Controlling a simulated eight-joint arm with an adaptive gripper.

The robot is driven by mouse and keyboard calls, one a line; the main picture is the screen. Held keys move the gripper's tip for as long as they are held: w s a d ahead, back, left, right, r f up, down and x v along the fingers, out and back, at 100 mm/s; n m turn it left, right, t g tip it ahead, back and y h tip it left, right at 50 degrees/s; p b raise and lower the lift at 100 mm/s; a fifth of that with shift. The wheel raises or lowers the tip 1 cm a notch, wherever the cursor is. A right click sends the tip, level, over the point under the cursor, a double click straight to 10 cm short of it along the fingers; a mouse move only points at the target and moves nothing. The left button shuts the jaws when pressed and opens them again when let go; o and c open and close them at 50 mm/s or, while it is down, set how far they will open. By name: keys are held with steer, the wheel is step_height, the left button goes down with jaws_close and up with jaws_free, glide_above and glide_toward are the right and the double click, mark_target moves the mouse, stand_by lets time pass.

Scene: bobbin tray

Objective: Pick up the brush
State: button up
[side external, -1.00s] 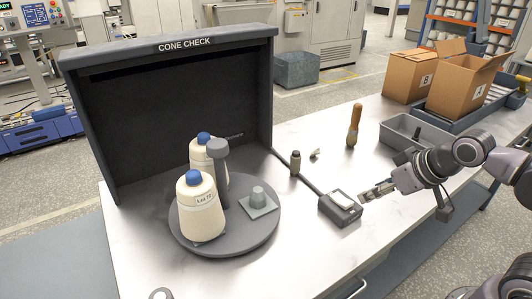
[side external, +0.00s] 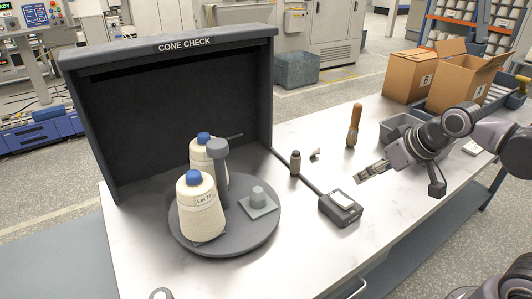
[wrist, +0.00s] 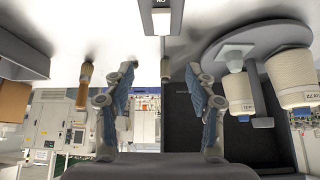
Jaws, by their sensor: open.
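The brush (side external: 354,127) stands upright on the white table, with a wooden handle on top and a darker lower part. My gripper (side external: 370,173) is open and empty above the table, in front of the brush and slightly right of it in the side view. In the wrist view, which looks upside down, the brush (wrist: 82,105) is left of both fingers, outside the jaws. The space between the fingertips (wrist: 161,72) holds nothing, with a small bottle showing beyond it.
A small dark bottle (side external: 295,163) stands left of the brush. A grey device (side external: 340,208) lies near my gripper, with a cable behind it. A round turntable (side external: 260,236) bears cones at left. A grey bin (side external: 392,128) and cardboard boxes (side external: 409,77) are at right.

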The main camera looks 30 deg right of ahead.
steer(key=w+d+r+m+g+h, duration=0.1)
steer(key=w+d+r, duration=0.2)
steer(key=w, duration=0.2)
steer(key=w+d+r+m, duration=0.1)
steer(key=w+d+r, duration=0.2)
steer(key=w, duration=0.1)
steer(key=m+g+h, duration=0.1)
steer(key=m+g, duration=0.1)
steer(key=m, duration=0.3)
glide_above(358, 106)
steer(key=s+a, duration=0.2)
step_height(358, 106, down, 2)
steer(key=x, duration=0.6)
steer(key=shift+d, duration=0.3)
steer(key=shift+s+x, duration=0.2)
steer(key=shift+x, duration=1.1)
steer(key=shift+s+x, duration=0.2)
steer(key=shift+x, duration=1.1)
steer(key=shift+d+f, duration=0.1)
steer(key=shift+f, duration=0.05)
jaws_close()
